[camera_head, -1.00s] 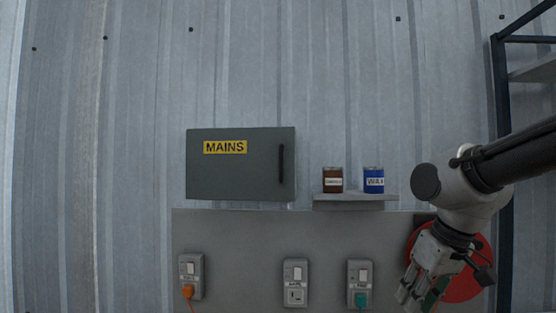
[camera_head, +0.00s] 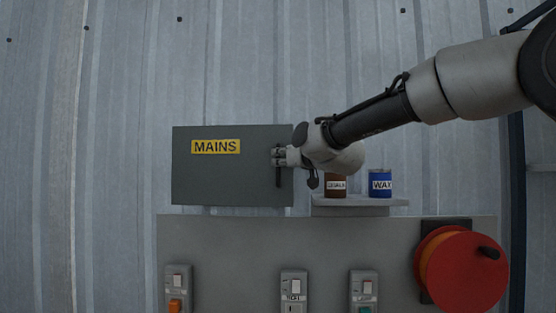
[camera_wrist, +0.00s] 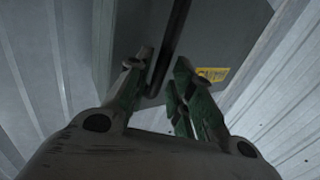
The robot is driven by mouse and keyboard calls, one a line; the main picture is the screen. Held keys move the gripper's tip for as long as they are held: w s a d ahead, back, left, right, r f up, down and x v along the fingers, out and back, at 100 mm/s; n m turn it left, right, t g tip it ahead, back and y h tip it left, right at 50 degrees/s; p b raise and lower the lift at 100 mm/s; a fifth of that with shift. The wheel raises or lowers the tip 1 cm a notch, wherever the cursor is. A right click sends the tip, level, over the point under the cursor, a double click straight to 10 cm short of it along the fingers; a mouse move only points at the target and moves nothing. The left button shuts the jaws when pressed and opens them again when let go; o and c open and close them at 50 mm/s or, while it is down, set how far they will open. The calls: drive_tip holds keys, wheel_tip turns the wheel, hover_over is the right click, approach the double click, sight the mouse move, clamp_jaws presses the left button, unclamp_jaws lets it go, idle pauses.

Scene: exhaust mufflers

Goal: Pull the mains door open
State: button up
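The mains box is a grey wall cabinet with a closed door (camera_head: 215,180) bearing a yellow MAINS label (camera_head: 215,146). A dark upright bar handle (camera_head: 278,182) sits near the door's right edge. My gripper (camera_head: 278,156) is at this handle, reaching in from the right and covering its upper part. In the wrist view, my gripper (camera_wrist: 160,75) has its greenish fingers apart, one on each side of the dark handle (camera_wrist: 176,35). A gap shows beside the handle, so the fingers do not look closed on it. The door (camera_wrist: 225,35) fills the background there.
A small shelf (camera_head: 350,201) right of the box holds a brown can (camera_head: 336,187) and a blue can (camera_head: 380,183), just below my wrist. Below are a grey panel (camera_head: 230,245) with several switched sockets and a red reel (camera_head: 470,275). The wall left of the box is clear.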

drive_tip(key=shift+x, duration=1.4)
clamp_jaws()
